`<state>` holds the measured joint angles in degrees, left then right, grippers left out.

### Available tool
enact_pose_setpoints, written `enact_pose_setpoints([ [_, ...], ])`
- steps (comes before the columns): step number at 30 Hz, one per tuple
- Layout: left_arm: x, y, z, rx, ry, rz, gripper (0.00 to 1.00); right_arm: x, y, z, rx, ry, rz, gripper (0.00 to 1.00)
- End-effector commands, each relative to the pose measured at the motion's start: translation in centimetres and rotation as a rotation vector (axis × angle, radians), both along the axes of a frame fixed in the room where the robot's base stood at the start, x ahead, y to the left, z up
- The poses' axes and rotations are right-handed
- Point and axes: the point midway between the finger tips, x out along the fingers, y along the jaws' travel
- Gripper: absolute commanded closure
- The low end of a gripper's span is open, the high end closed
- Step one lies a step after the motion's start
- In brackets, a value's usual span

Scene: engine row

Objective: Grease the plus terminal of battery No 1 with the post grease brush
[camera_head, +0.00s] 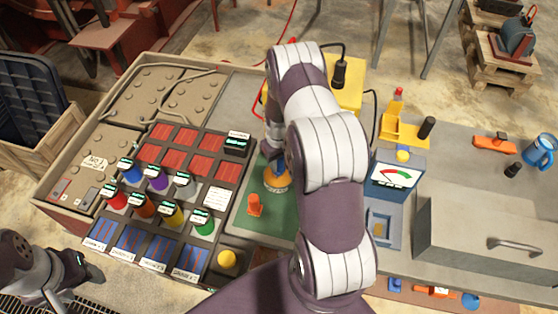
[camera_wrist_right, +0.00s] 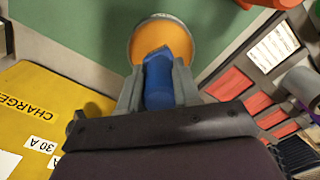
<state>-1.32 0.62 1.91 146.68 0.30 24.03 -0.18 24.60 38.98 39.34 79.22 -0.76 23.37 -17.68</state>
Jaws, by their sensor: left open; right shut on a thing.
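A blue-handled tool (camera_wrist_right: 157,80), which looks like the post grease brush, is held between the fingers of my right gripper (camera_wrist_right: 158,95). Its lower end meets a round orange pot or disc (camera_wrist_right: 172,35); I cannot tell whether it is in it or above it. The orange round also shows on the green mat in the head view (camera_head: 277,181), where my arm hides most of the gripper. The battery (camera_head: 90,165) with a white label, seemingly No 1, sits at the left; its plus terminal is not clear. My left gripper (camera_head: 97,272) is open and empty at the lower left.
A rack of coloured caps (camera_head: 160,190) and red blocks stands between the batteries and the green mat (camera_head: 240,213). An orange piece (camera_head: 254,205) stands on the mat. A yellow charger (camera_head: 345,90), a gauge (camera_head: 397,175) and a grey box (camera_head: 480,240) are to the right.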

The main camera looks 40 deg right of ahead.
Motion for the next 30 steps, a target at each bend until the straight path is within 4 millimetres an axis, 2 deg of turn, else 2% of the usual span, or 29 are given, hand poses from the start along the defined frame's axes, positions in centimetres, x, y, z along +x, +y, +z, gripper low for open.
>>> enact_pose_setpoints([
  [30, 0.0, 0.0, -0.76, 0.0, 0.0, 0.0, 0.42, 0.02, 0.0, -0.94, 0.0, 0.0, 0.0, 0.98],
])
